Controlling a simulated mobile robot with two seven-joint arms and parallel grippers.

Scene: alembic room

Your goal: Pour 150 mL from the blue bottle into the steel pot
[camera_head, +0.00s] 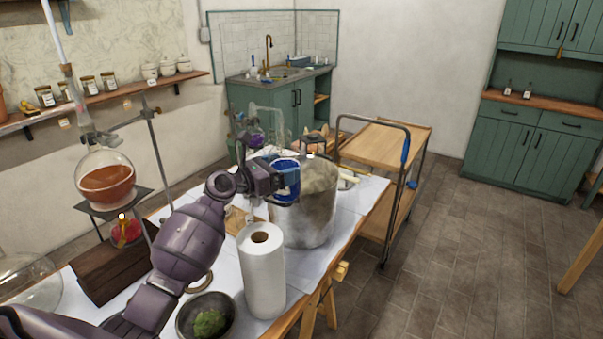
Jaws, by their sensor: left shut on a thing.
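The blue bottle (289,181) shows at the end of my left arm, just in front of the upper left rim of the steel pot in the picture. My left gripper (278,180) is shut on the bottle; its fingers partly hide it. The steel pot (316,216) is a large grey cylinder standing on the table behind the paper roll. I cannot see into the pot clearly, and I cannot tell whether any liquid leaves the bottle. My right gripper is not in view.
A paper towel roll (263,275) stands in front of the pot. A bowl with green matter (207,317) sits at the table's near edge. A round flask of orange liquid (106,183) stands left. A wooden trolley (386,143) is behind the table.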

